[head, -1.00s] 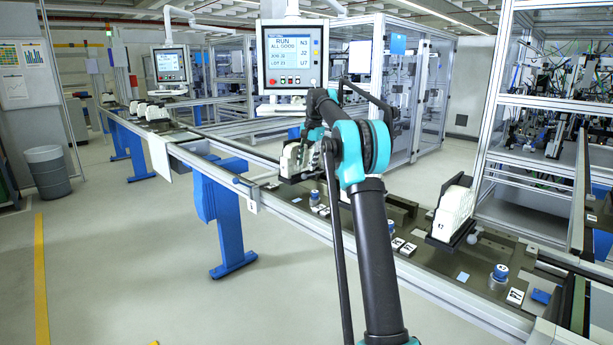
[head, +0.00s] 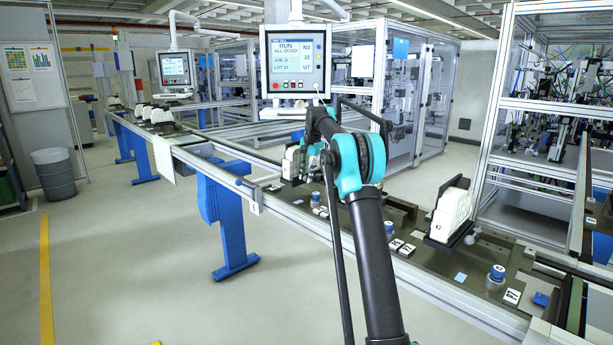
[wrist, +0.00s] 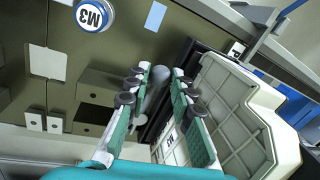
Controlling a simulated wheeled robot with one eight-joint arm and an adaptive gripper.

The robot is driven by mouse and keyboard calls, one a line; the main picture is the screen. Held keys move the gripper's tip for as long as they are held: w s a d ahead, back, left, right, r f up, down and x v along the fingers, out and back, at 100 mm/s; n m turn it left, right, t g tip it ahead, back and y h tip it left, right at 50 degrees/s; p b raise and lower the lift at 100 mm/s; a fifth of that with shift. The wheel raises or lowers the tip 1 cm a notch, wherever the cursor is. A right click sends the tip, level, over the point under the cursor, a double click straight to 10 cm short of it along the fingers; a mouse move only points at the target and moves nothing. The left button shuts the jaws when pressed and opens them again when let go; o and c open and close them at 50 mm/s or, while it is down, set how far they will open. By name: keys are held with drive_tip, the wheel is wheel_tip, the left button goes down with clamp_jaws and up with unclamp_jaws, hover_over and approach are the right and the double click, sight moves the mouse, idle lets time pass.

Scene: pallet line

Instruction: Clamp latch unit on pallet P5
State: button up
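A white latch unit (wrist: 235,110) stands in a dark holder on the right of the wrist view. In the head view a white unit (head: 291,161) on the line is partly hidden by my arm. My gripper (wrist: 161,70) is open, its two green-padded fingers apart beside the unit's holder. A grey rounded lever or knob (wrist: 158,88) shows in the gap between the fingers. I cannot tell whether the fingers touch it. In the head view my gripper (head: 308,160) is at the unit, its fingertips mostly hidden. No P5 label is readable.
Another white unit (head: 452,212) with a grey ball knob (head: 469,239) stands farther right on the line. A screen (head: 296,62) hangs behind my arm.

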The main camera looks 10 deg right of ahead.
clamp_jaws()
drive_tip(key=shift+s+d, duration=0.1)
drive_tip(key=shift+s+d+n+g, duration=0.15)
drive_tip(key=shift+d+n+g, duration=0.35)
drive_tip(key=shift+d+n, duration=1.9)
drive_tip(key=shift+s+d+n+g, duration=0.15)
drive_tip(key=shift+d+n+g, duration=0.65)
drive_tip(key=shift+n, duration=2.8)
drive_tip(key=shift+s+d+n+g, duration=0.2)
drive_tip(key=shift+d+n, duration=1.8)
drive_tip(key=shift+n, duration=1)
drive_tip(key=shift+w, duration=0.1)
